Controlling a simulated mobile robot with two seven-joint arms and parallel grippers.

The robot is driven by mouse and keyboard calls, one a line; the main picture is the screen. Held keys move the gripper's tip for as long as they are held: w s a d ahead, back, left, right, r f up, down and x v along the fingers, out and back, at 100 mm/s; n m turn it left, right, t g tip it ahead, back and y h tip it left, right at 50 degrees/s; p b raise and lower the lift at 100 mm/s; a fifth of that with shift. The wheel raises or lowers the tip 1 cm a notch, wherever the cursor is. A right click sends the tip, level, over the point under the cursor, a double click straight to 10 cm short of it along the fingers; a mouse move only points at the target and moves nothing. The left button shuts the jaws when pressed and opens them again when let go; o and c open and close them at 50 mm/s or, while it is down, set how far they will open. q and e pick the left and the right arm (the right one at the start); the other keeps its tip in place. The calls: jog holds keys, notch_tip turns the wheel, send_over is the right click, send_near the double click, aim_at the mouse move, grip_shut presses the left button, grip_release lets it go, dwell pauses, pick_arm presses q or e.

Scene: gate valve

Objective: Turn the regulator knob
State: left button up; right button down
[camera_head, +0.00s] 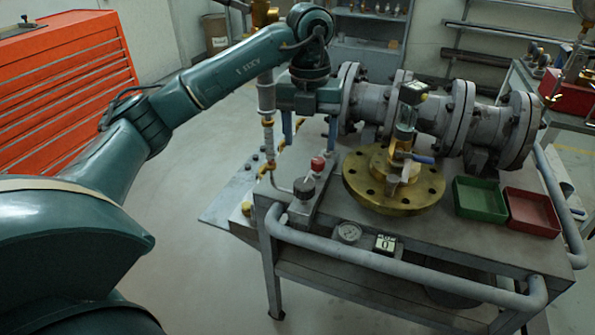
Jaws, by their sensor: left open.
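Two small knobs stand on a grey block at the left end of the bench (300,240): a black knob (304,188) and, just behind it, a red knob (318,163). I cannot tell for certain which one is the regulator knob. My left gripper (310,140) points down above and behind these knobs. Its two bluish fingers are spread apart, with nothing seen between them. It looks apart from both knobs, though the exact height gap is hard to judge. My right gripper is out of view.
A brass flange (365,190) with a blue-handled valve stands right of the knobs. A flanged grey pipe (435,110) runs behind. A gauge (347,233) and counter (385,243) are in front. Green (480,213) and red (532,228) trays lie right. A rail (400,265) edges the bench.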

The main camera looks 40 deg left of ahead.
aim_at(304, 183)
pick_arm(q)
jog(key=f, duration=0.8)
jog(key=a+f, duration=0.1)
jog(key=f, duration=0.3)
jog(key=shift+w+a+f, duration=0.1)
jog(key=shift+f, duration=0.2)
jog(key=shift+c, duration=0.3)
jog(key=c, duration=0.9)
jog(key=shift+c, duration=0.2)
